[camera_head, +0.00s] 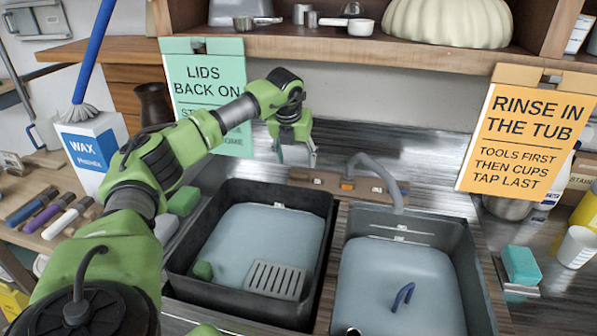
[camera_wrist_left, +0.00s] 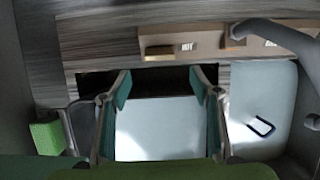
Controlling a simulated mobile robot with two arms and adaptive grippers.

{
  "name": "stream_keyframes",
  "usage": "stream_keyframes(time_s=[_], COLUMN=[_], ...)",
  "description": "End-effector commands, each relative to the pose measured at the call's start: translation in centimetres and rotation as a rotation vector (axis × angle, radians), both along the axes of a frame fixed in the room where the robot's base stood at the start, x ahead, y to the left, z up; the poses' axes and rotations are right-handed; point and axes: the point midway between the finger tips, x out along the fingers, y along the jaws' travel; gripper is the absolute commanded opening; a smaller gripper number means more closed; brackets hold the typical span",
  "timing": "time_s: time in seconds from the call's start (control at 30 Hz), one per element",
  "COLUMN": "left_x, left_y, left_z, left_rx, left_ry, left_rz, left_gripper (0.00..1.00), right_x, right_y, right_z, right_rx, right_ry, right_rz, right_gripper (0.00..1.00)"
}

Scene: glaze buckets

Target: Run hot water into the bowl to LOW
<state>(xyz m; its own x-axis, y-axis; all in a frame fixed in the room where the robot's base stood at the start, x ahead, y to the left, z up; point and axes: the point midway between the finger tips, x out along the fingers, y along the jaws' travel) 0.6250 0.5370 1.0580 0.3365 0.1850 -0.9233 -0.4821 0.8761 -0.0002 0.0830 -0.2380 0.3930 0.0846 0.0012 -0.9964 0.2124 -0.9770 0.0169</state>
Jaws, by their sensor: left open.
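The grey tap (camera_head: 378,180) stands behind two basins, with its spout reaching over the right basin (camera_head: 478,290). A brown control panel (camera_head: 318,180) runs along the back, with an orange piece (camera_head: 347,185) and a pale piece (camera_head: 376,186). My left gripper (camera_head: 297,156) is open and empty, above the back of the left basin near the panel. It also shows in the left wrist view (camera_wrist_left: 160,85). A dark metal bowl (camera_head: 508,208) sits at the right, partly hidden by a sign.
A blue hook-shaped thing (camera_head: 402,296) is in the right basin. Two signs (camera_head: 210,95) (camera_head: 530,130) hang below the shelf (camera_head: 400,56). A teal sponge (camera_head: 521,265) is at right.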

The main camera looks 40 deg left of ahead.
Motion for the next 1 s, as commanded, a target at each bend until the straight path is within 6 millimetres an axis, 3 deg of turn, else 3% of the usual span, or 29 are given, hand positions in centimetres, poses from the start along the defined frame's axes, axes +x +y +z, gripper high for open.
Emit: stream_keyframes(time_s=[0.2, 0.4, 0.87, 1.0], left_x=[1.5, 2.6, 3.0, 3.0], left_y=[0.9, 1.4, 1.7, 1.7], left_z=[-4.3, -7.2, -8.3, -8.3], left_rx=[0.0, -0.001, 0.0, 0.001], left_ry=[0.005, 0.003, 0.0, 0.0], left_rz=[0.001, 0.0, 0.0, 0.0], left_gripper=[0.57, 0.57, 0.57, 0.21], right_x=[0.4, 0.7, 0.7, 0.7], right_y=[0.1, 0.1, 0.5, 0.5], right_z=[1.3, 1.8, 1.9, 1.9], right_rx=[0.002, 0.003, 0.007, 0.006], right_ry=[-0.008, -0.012, -0.011, -0.01], right_rz=[0.0, 0.0, 0.0, 0.001], right_gripper=[0.4, 0.4, 0.4, 0.4])
